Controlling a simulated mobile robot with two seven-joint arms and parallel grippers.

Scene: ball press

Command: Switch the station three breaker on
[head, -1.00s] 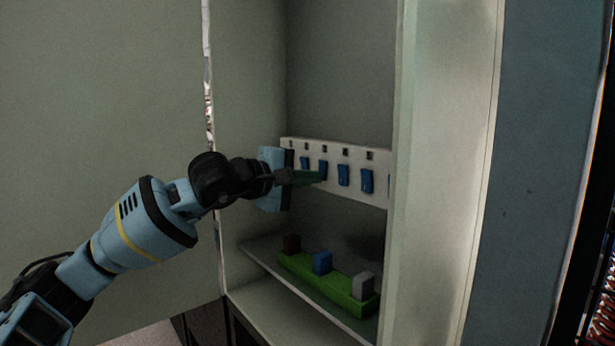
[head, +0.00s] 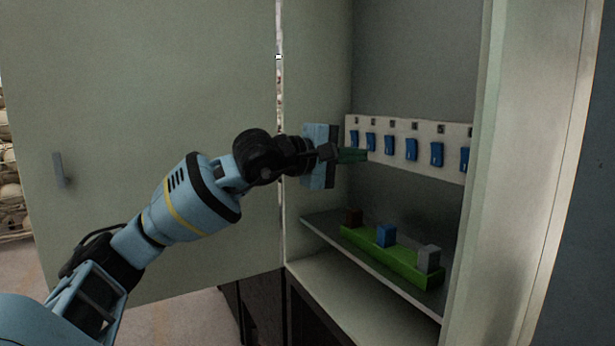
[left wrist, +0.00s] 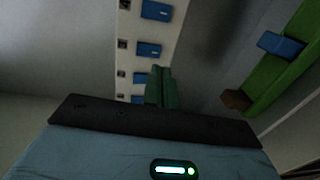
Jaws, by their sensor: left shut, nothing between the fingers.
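A white breaker panel (head: 425,130) with a row of blue switches is on the back wall inside the open cabinet. The third switch from the left (head: 390,143) is clear of my fingers; the labels are too small to read. My left gripper (head: 362,155) is shut and empty, its green fingers in front of the panel's lower left edge, just below the second switch (head: 371,141). I cannot tell if they touch it. In the left wrist view the closed fingers (left wrist: 162,88) lie beside the panel (left wrist: 128,45) and its switches (left wrist: 149,49). My right gripper is out of view.
Below the panel, a shelf (head: 325,228) holds a green tray (head: 400,262) with a brown, a blue (head: 387,235) and a grey block (head: 428,258). The cabinet's right wall (head: 515,170) bounds the opening. A large door (head: 160,170) with a handle stands left.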

